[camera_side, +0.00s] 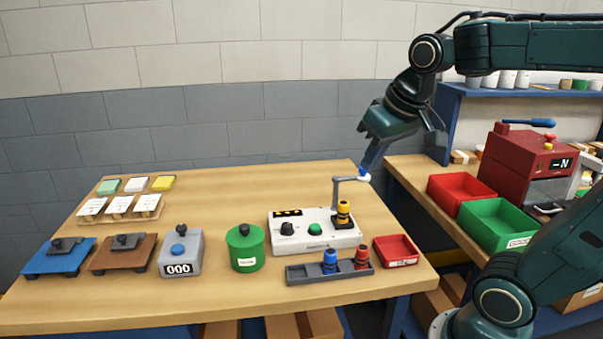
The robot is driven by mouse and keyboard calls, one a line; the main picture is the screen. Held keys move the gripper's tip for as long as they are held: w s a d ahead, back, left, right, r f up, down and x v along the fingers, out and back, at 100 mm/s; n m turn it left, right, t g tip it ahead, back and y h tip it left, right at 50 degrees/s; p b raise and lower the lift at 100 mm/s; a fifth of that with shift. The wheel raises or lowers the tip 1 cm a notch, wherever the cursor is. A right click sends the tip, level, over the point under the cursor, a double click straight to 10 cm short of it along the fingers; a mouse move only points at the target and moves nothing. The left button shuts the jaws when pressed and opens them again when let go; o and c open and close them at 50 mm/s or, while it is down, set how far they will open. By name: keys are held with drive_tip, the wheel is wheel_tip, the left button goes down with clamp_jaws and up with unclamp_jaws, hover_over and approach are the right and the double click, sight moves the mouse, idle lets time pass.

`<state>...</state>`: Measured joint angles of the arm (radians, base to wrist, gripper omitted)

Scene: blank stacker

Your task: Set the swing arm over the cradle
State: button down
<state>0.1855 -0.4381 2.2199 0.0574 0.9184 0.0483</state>
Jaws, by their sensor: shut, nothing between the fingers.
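The white stacker unit (305,240) stands on the right part of the wooden bench, with a black knob and a green button on its front. The grey swing arm (335,192) rises from its back as a post and bends right at the top, ending near a small white tip (364,177). A yellow and black piece (343,212) stands upright on the unit's right side, in what looks like the cradle, below the swing arm. My gripper (365,170) is shut and empty, pointing down at the swing arm's outer end. I cannot tell whether they touch.
A grey rack (300,273) with blue and red pieces lies in front of the unit. A small red tray (396,250) is at its right, a green canister (245,247) at its left. A grey counter (180,253) stands farther left.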

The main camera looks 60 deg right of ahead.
drive_tip(key=w+d+f+m+g+h, duration=0.1)
drive_tip(key=w+d+m, duration=0.2)
drive_tip(key=d, duration=0.9)
drive_tip(key=w+d+f+m+g, duration=0.1)
drive_tip(key=w+d+m, duration=0.3)
drive_tip(key=w+d, duration=0.5)
drive_tip(key=d+f, duration=0.1)
drive_tip(key=d, duration=0.3)
drive_tip(key=shift+w+d+m+g+h, duration=0.2)
drive_tip(key=shift+w+m+g+h, duration=0.1)
drive_tip(key=shift+w+h, duration=0.1)
drive_tip(key=shift+f, duration=0.15)
drive_tip(key=shift+s+a+f, duration=0.15)
drive_tip(key=shift+a+f, duration=0.05)
drive_tip(key=shift+f, duration=2.1)
drive_tip(key=shift+s+a+f, duration=0.1)
drive_tip(key=shift+a+f, duration=0.05)
drive_tip(key=shift+f, duration=2.1)
